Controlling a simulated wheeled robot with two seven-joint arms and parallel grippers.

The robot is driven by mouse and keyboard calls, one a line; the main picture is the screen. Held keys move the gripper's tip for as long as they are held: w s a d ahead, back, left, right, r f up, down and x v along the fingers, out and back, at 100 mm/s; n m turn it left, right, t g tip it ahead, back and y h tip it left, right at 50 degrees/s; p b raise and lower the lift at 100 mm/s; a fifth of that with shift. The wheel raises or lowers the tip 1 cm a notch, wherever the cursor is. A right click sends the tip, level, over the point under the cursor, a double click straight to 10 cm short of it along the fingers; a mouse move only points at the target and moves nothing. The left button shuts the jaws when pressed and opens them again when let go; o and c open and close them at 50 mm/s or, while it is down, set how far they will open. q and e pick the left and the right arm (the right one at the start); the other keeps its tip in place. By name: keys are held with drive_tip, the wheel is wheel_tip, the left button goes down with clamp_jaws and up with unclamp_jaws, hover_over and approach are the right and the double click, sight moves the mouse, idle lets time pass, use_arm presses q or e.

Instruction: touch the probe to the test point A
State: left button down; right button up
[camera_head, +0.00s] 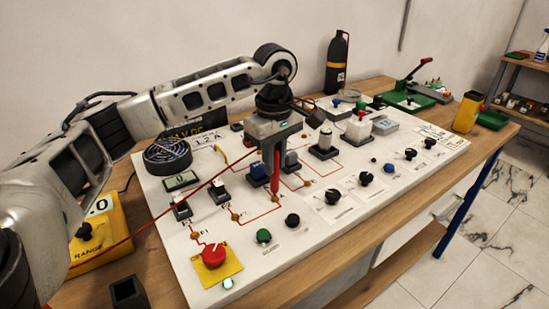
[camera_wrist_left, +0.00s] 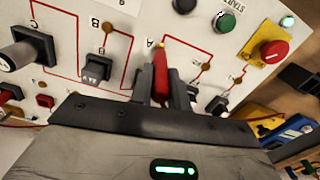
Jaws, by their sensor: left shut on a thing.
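My left gripper (camera_head: 275,160) is shut on the red probe (camera_head: 275,181), which points down at the white panel (camera_head: 330,243). In the left wrist view the gripper (camera_wrist_left: 162,92) has a dark finger on each side of the probe (camera_wrist_left: 160,68). The probe's yellowish tip is beside the printed letter A (camera_wrist_left: 149,43), at the end of a red line. The tip covers the spot of test point A, so I cannot tell whether it touches or hovers just above. A brass point marked B (camera_wrist_left: 107,27) lies to its left. My right gripper is not in view.
A red lead runs from the yellow meter (camera_head: 98,235) towards the probe. A red stop button (camera_head: 213,256), a green button (camera_head: 264,236) and several black knobs stand up from the panel. Switch blocks, including one (camera_head: 324,145), stand close behind the gripper. The panel's front strip is clear.

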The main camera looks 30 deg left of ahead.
use_arm(q)
drive_tip(key=shift+r, duration=0.15)
wheel_tip(320, 180, up, 8)
drive_tip(key=p, duration=0.6)
